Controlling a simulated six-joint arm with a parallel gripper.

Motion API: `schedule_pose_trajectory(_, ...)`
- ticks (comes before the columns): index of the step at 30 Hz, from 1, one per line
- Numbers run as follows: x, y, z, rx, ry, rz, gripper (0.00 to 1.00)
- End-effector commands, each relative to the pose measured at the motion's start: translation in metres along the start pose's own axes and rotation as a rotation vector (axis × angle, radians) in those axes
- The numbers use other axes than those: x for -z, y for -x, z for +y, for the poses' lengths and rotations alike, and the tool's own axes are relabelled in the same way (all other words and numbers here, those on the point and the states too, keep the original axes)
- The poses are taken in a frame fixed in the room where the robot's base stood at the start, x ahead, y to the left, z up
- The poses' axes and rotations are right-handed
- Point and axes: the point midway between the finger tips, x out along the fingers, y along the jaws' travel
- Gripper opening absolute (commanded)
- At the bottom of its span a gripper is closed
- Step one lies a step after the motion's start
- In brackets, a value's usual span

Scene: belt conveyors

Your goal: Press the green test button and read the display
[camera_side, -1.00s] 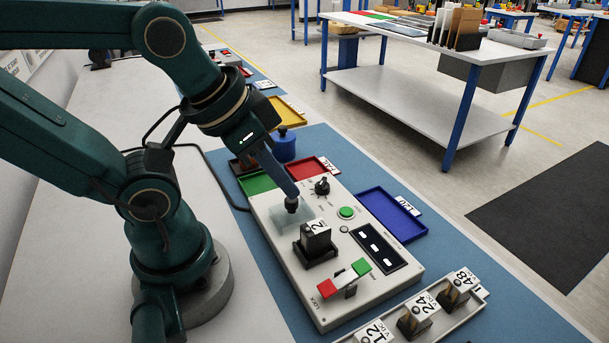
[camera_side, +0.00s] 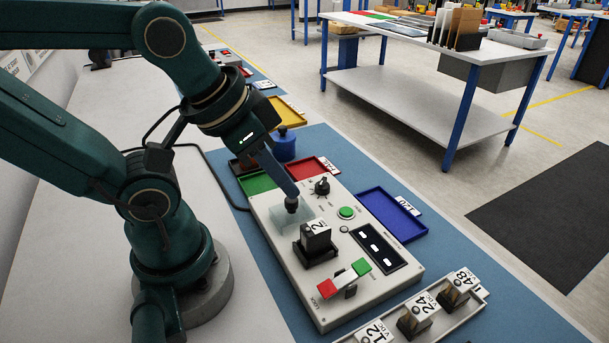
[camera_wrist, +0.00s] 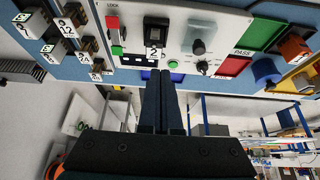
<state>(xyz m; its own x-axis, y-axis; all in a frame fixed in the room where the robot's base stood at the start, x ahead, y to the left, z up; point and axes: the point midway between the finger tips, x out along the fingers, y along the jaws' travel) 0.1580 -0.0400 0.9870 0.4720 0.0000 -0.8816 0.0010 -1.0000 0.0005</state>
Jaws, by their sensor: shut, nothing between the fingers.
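The grey test box (camera_side: 330,318) lies on the blue mat. Its round green button (camera_side: 346,212) sits between a black knob (camera_side: 321,186) and the black display (camera_side: 374,247), which shows several short white marks, too small to read. A block with a number label (camera_side: 316,236) stands in the socket. My gripper (camera_side: 291,205) is shut and empty, pointing down over the box's far left part, left of the button. In the wrist view, my fingers (camera_wrist: 160,74) partly hide the panel. The green button (camera_wrist: 173,63) shows just right of their tips.
A clear, box-like shape (camera_side: 282,234) is below my gripper. A rack (camera_side: 398,338) holds labelled blocks at the front. Blue (camera_side: 390,214), red (camera_side: 308,168) and green (camera_side: 258,184) trays lie around the box.

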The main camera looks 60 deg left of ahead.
Motion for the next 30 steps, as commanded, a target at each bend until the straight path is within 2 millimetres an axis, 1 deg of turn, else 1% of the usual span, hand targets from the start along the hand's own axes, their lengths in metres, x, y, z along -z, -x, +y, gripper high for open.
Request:
schedule_pose_trajectory(2,0.002,0.000,0.000,0.001,0.017,0.010,0.00)
schedule_pose_trajectory(5,0.015,0.000,-0.008,0.036,0.034,0.078,0.00)
schedule_pose_trajectory(8,0.041,0.002,-0.025,0.113,0.019,0.202,0.00)
schedule_pose_trajectory(12,0.083,0.009,-0.050,0.229,-0.053,0.392,0.00)
schedule_pose_trajectory(15,0.112,0.016,-0.060,0.287,-0.134,0.512,0.00)
schedule_pose_trajectory(17,0.127,0.019,-0.062,0.309,-0.193,0.576,0.00)
schedule_pose_trajectory(18,0.136,0.021,-0.063,0.318,-0.236,0.613,0.00)
schedule_pose_trajectory(21,0.156,0.023,-0.059,0.321,-0.353,0.691,0.00)
schedule_pose_trajectory(24,0.170,0.021,-0.052,0.298,-0.481,0.741,0.00)
schedule_pose_trajectory(27,0.176,0.013,-0.042,0.252,-0.616,0.760,0.00)
schedule_pose_trajectory(30,0.175,0.001,-0.032,0.185,-0.751,0.747,0.00)
